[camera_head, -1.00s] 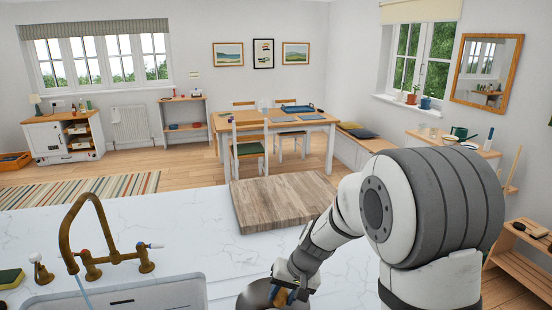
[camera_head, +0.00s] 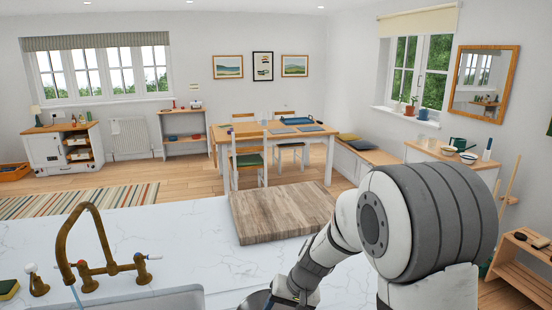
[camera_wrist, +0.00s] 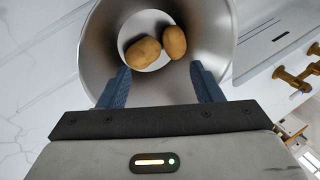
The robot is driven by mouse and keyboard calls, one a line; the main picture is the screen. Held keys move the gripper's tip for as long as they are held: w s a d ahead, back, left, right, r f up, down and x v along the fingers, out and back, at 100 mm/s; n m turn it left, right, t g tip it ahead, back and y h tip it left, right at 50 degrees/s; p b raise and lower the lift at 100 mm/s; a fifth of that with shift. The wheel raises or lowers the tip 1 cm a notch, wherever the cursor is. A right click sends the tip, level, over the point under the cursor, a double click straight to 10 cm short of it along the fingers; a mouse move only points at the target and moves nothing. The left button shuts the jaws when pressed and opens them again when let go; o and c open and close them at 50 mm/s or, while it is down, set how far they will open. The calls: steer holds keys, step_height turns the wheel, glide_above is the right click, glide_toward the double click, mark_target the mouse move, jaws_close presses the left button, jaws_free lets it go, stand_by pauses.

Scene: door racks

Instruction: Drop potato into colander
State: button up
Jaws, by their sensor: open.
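The colander (camera_wrist: 103,45) is a grey metal bowl on the marble counter, seen from above in the wrist view. Two brown potatoes, one on the left (camera_wrist: 143,52) and one on the right (camera_wrist: 174,42), lie inside it near the pale round bottom. My gripper (camera_wrist: 160,80) is open over the near part of the bowl, its two blue fingers apart with nothing between them. In the head view only a dark part of the rim of the colander (camera_head: 255,300) shows at the bottom edge, beside my wrist, and the fingers are not clear there.
A white sink (camera_head: 150,300) with a brass tap (camera_head: 90,240) is to the left. A wooden board (camera_head: 280,210) lies at the back of the counter. A sponge (camera_head: 8,289) is at the far left. Marble between tap and board is clear.

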steer(key=w+b+v, duration=0.1)
steer(key=v, duration=0.6)
steer(key=s+d+r+h, duration=0.1)
steer(key=s+d+r, duration=0.1)
steer(key=s, duration=0.4)
steer(key=s+d+r+t+h+b, duration=0.1)
steer(key=s+d+r+h, duration=0.1)
steer(key=s+d, duration=0.3)
steer(key=s+d+r+t+h, duration=0.1)
steer(key=s+d, duration=0.3)
steer(key=s, duration=0.5)
steer(key=shift+r, duration=0.45)
